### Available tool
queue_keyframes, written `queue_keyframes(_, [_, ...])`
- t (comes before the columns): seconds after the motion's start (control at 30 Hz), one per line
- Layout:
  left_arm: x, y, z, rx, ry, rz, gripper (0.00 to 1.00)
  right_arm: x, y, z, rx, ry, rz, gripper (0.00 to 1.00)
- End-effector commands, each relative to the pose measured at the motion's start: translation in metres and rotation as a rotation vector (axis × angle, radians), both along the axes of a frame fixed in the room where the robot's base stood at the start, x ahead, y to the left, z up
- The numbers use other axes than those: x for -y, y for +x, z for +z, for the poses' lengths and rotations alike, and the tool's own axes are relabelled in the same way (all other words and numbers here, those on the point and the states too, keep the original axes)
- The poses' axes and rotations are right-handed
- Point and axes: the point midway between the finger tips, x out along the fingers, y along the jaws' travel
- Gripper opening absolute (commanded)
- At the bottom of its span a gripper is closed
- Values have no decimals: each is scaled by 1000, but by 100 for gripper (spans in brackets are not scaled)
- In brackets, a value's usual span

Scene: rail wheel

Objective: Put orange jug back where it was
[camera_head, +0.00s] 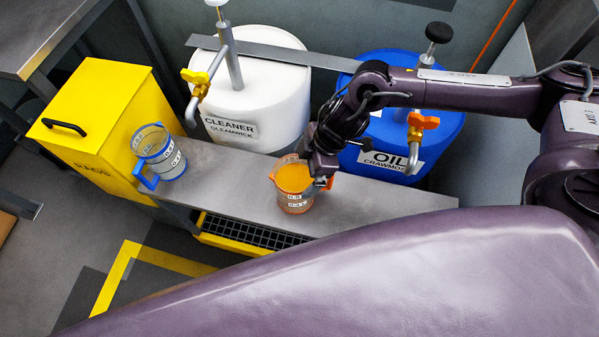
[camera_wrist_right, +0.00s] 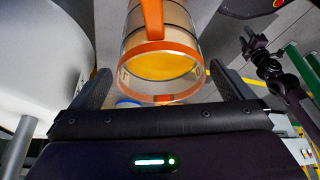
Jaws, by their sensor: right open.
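The orange jug (camera_head: 292,181) stands upright on the grey shelf (camera_head: 225,190) in front of the drums, with orange liquid inside. My right gripper (camera_head: 322,178) is at the jug's right side, by its handle. In the right wrist view, the orange jug (camera_wrist_right: 160,50) with its orange handle shows between the two spread fingers of my right gripper (camera_wrist_right: 168,88). The fingers look apart from the jug's body. Whether they touch the handle is hard to see.
A blue-rimmed jug (camera_head: 160,155) stands at the shelf's left end beside a yellow box (camera_head: 95,130). Behind the shelf are a white cleaner drum (camera_head: 265,85) and a blue oil drum (camera_head: 440,135), both with taps. A black grate (camera_head: 250,232) lies below the front edge.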

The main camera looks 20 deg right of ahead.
Motion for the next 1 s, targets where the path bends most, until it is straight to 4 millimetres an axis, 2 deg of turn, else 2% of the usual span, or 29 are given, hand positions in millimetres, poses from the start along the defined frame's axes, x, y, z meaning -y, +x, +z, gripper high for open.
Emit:
queue_keyframes(0.03, [0,0,1,0,0,0,40,5,0,11,3,-2,-2,100])
queue_keyframes(0.2, [0,0,1,0,0,0,40,18,-3,43,4,-2,-1,100])
queue_keyframes(0.4, [0,0,1,0,0,1,40,27,-6,65,1,0,0,100])
queue_keyframes(1.0, [0,0,1,0,0,0,40,29,-6,70,0,-1,0,100])
